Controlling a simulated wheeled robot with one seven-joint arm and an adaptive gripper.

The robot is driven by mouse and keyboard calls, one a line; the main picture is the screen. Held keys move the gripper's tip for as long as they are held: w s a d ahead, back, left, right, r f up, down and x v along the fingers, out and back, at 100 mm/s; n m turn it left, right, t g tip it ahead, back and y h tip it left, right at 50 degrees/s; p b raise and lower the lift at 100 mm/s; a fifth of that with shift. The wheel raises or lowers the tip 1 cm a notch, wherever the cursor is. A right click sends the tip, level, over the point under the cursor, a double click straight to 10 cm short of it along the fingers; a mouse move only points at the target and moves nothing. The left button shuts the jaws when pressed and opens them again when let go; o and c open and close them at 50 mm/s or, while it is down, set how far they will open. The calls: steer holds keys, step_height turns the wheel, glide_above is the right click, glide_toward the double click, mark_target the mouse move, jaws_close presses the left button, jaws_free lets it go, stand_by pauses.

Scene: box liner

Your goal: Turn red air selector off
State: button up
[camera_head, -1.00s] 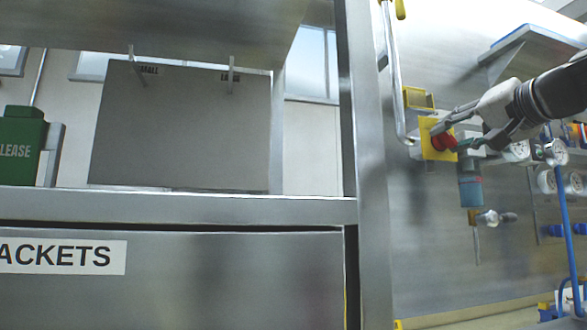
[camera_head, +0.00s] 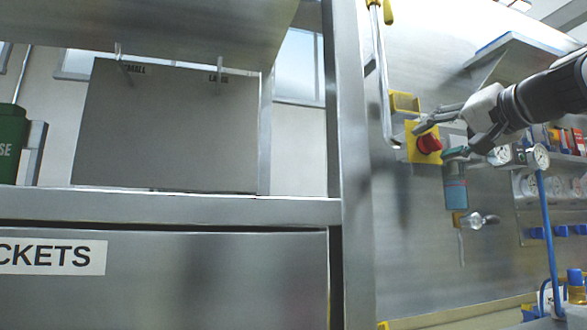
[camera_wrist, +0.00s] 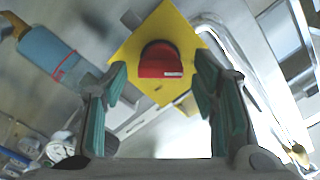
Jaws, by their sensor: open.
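The red air selector (camera_head: 429,143) is a round red knob on a square yellow plate (camera_head: 413,153), mounted on the metal wall panel. In the wrist view the red knob (camera_wrist: 160,60) sits in the upper middle on its tilted yellow plate (camera_wrist: 191,40). My gripper (camera_head: 436,139) is beside the knob on its right, with its fingers pointing left. In the wrist view my gripper (camera_wrist: 160,85) is open, its green-padded fingers spread to the left and right below the knob. They look apart from the knob, and nothing is between them.
A teal-and-blue filter bowl (camera_head: 455,190) hangs just right of the selector, below my gripper. A metal pipe (camera_head: 383,85) runs down to the plate's left. Gauges (camera_head: 537,156) and a blue hose (camera_head: 549,240) are at right. A steel post (camera_head: 352,200) stands to the left.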

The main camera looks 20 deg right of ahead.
steer(key=s, duration=1.1)
steer(key=shift+s+d, duration=0.25)
steer(key=shift+s, duration=0.15)
